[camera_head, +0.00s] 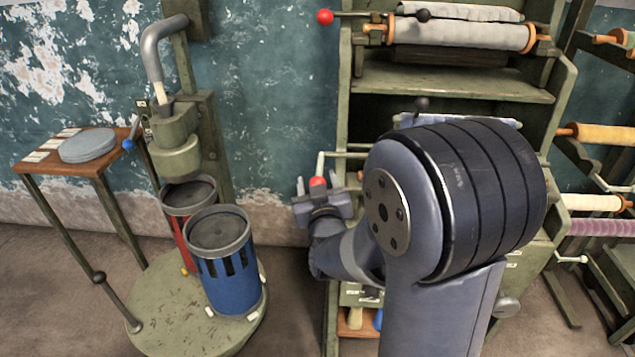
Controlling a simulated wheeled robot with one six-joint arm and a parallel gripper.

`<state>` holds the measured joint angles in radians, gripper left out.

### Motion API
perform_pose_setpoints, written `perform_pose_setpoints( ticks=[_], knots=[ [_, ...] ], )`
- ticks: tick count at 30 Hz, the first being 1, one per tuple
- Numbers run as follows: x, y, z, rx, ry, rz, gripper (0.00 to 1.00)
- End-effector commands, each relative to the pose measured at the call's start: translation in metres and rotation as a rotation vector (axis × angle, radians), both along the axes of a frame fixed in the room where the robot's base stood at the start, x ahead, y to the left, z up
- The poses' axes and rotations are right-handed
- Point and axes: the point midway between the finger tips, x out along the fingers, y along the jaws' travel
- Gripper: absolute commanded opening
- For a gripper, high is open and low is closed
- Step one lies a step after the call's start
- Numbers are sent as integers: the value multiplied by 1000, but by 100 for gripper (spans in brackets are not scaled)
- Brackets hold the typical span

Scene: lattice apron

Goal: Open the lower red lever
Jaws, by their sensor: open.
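The lower red lever shows its red knob (318,183) at the picture's middle, with a pale rod rising above it. It is beside the left side of a green metal cabinet (343,110). My gripper (320,188) is open, with its fingers on either side of the knob in the picture. I cannot tell whether they touch it. An upper red ball knob (325,16) sits at the cabinet's top left.
A round green platform (170,330) holds a blue canister (225,265) and a red one (178,225) at left. A small wooden table (35,163) stands beyond. Racks with rolls (600,134) stand at right. Bare floor shows between platform and cabinet.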

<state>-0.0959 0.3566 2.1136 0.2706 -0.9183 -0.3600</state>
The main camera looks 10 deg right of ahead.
Motion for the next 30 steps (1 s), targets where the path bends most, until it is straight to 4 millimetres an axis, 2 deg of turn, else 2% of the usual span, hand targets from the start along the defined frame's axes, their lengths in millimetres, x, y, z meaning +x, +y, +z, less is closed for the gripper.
perform_pose_setpoints(
  ticks=[7,26,30],
  knots=[
    [0,0,0,0,0,0,53],
    [0,0,0,0,1,1,1],
    [0,0,0,0,1,1,0]
  ],
)
